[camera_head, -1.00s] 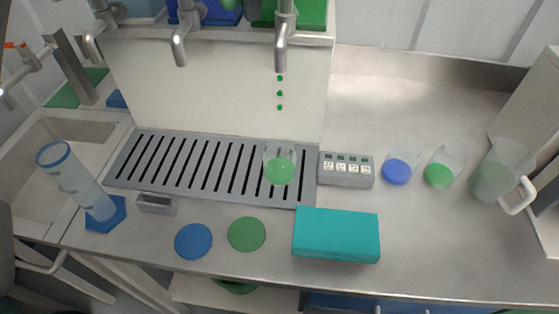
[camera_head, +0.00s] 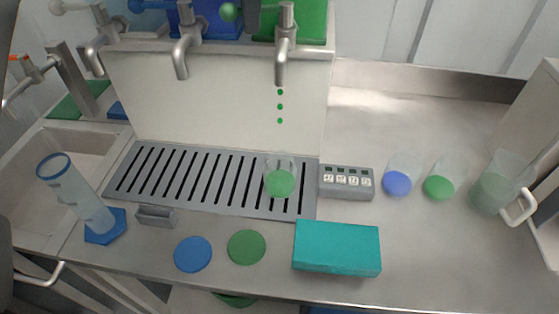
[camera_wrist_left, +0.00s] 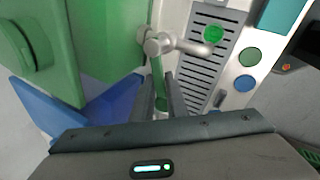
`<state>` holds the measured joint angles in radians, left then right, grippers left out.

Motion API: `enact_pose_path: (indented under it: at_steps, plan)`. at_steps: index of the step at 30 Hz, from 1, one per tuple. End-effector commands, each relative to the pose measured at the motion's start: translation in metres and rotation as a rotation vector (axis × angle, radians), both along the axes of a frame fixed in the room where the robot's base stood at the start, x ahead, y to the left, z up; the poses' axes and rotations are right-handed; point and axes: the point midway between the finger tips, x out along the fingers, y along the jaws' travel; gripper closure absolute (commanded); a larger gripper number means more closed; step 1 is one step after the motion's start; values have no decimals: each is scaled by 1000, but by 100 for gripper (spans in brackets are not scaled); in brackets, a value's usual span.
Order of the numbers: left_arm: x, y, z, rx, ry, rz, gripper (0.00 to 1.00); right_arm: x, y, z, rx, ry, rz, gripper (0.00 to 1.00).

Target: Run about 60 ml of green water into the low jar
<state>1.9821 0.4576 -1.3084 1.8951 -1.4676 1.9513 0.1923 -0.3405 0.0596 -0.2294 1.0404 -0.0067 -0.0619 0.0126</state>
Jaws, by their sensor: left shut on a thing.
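A clear jar (camera_head: 280,181) with green liquid stands on the slotted grate, under the right-hand metal tap (camera_head: 283,62). It also shows in the left wrist view (camera_wrist_left: 213,34). Three green dots line up between spout and jar; I cannot tell if they are drops or marks behind. My left gripper (camera_head: 253,14) is at the top edge of the head view, beside the green tank (camera_head: 300,22), mostly cut off. In the wrist view its fingers (camera_wrist_left: 160,98) are shut on a green tap lever (camera_wrist_left: 157,78). My right gripper is not in view.
Beakers with blue (camera_head: 398,181) and green (camera_head: 439,184) contents and a handled jug (camera_head: 495,188) stand right. A tall cylinder (camera_head: 75,195) stands left by the sink.

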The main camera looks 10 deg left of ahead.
Motion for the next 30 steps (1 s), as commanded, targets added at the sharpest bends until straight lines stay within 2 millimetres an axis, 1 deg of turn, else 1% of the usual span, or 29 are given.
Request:
enact_pose_path:
  at_steps: [1,6,16,19,27,30]
  plan:
    - [2,0,-2,-2,2,-38,100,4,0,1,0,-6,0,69]
    - [6,2,-1,-1,2,-126,100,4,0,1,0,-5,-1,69]
    - [6,2,-1,1,1,-136,100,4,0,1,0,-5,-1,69]
    - [8,2,-1,0,2,-168,100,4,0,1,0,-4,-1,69]
    - [18,3,-1,-3,2,-356,100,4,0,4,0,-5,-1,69]
    - [20,3,-1,-1,0,-393,100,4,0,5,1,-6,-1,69]
